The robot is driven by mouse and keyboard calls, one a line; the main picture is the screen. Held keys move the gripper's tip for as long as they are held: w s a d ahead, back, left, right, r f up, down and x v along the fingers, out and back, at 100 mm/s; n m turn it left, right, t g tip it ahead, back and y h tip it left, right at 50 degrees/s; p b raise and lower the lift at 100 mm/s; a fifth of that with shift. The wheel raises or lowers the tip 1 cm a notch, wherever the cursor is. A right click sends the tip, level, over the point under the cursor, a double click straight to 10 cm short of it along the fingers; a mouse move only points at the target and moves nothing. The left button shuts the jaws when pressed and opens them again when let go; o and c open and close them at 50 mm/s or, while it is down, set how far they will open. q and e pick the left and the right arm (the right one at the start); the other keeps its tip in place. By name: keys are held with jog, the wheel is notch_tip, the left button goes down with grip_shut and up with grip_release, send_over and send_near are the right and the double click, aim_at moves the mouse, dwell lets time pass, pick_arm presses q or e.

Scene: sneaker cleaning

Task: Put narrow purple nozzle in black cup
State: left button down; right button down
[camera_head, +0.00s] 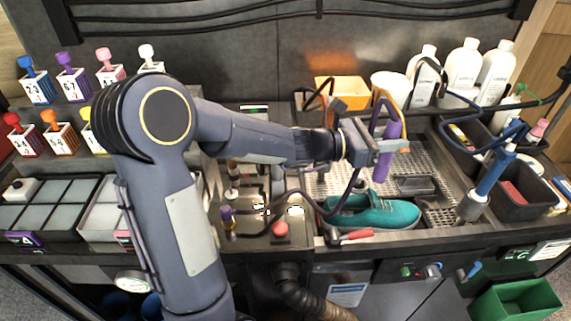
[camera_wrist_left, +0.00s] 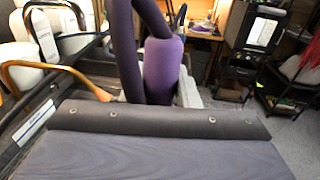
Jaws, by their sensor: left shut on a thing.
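My left gripper (camera_head: 379,147) is shut on a thick purple cylinder (camera_head: 388,153), held roughly upright above the perforated tray. A dark hose loops from it. The cylinder also shows close up in the left wrist view (camera_wrist_left: 162,70), beside the dark purple hose (camera_wrist_left: 125,50). A small, narrow purple piece (camera_head: 227,217) stands on the metal deck, well left of and below the gripper in the head view. I cannot tell for sure which purple piece is the nozzle. I cannot make out a black cup clearly. My right gripper is not in view.
A teal sneaker (camera_head: 373,214) lies on the perforated tray (camera_head: 330,181), with a red-handled tool (camera_head: 350,236) at its front. An orange container (camera_head: 343,92) and white bottles (camera_head: 463,67) stand behind. A black bin (camera_head: 525,207) and a blue-handled tool (camera_head: 493,174) are at the right.

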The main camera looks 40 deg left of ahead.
pick_arm(q)
jog(key=a+n+t+y+b, duration=0.4)
jog(key=a+n+y, duration=0.55)
jog(key=a, duration=2.15)
notch_tip(320, 180, down, 9)
jog(key=m+y, duration=0.1)
jog(key=m, duration=0.1)
jog(key=shift+s+t+p, duration=0.4)
jog(key=shift+p, duration=0.05)
jog(key=shift+d+f, duration=0.1)
jog(key=shift+f, duration=0.15)
jog(key=c, duration=1.1)
grip_release()
